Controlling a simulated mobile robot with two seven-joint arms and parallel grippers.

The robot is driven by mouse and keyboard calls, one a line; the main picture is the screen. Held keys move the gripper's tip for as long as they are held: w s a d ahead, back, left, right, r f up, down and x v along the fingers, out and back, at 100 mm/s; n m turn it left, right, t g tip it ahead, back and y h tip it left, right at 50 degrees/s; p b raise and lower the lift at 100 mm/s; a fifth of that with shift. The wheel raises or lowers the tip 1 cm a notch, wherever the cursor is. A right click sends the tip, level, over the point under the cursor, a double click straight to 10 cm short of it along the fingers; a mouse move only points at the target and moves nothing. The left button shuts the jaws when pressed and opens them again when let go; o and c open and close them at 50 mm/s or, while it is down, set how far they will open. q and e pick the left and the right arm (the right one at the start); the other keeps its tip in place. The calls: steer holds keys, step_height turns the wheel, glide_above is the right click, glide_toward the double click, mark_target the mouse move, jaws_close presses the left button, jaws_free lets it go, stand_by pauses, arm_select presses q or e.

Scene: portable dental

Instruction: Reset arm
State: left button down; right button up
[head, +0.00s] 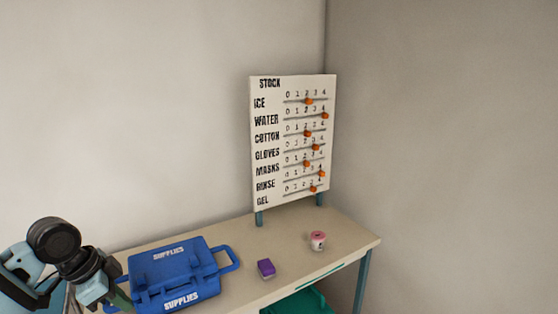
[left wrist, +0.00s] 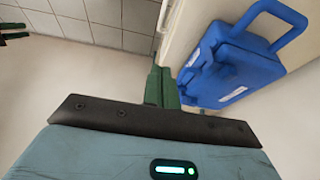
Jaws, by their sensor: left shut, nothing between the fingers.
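My left arm comes in at the lower left of the head view. Its gripper (head: 120,300) is at the left end of the blue supplies case, partly cut off and hidden there. In the left wrist view the green fingers of my left gripper (left wrist: 161,86) are together with nothing between them. The blue supplies case (head: 174,273) lies closed on the table, its handle to the right. In the left wrist view the case (left wrist: 232,70) is just right of the fingers; I cannot tell whether they touch it. My right gripper cannot be made out.
The beige table (head: 340,246) also holds a purple block (head: 266,268) and a small pink-topped jar (head: 317,240). A stock board (head: 270,140) with orange sliders stands at the back. A green bin (head: 300,303) is below. A dark shape (left wrist: 12,36) at the wrist view's edge is unclear.

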arm_select(q)
steer(key=s+d+f+n+t+h, duration=0.1)
steer(key=s+d+f, duration=0.1)
steer(key=d+f, duration=0.35)
steer(key=s+d+f+n+t, duration=0.1)
steer(key=s+d+f, duration=0.1)
steer(key=f, duration=0.7)
steer(key=s+d+f+n+t+h, duration=0.1)
steer(key=s+d+f+n, duration=0.2)
steer(key=f, duration=0.5)
steer(key=s+d+f+n+t+y, duration=0.1)
steer(key=s+f, duration=0.3)
steer(key=s, duration=0.8)
steer(key=s+d+f+n+t+y, duration=0.1)
steer(key=s+f, duration=0.4)
steer(key=s, duration=0.7)
steer(key=shift+n+t+y, duration=0.7)
steer(key=shift+n, duration=0.5)
arm_select(e)
steer(key=shift+w, duration=0.35)
steer(key=shift+d, duration=0.15)
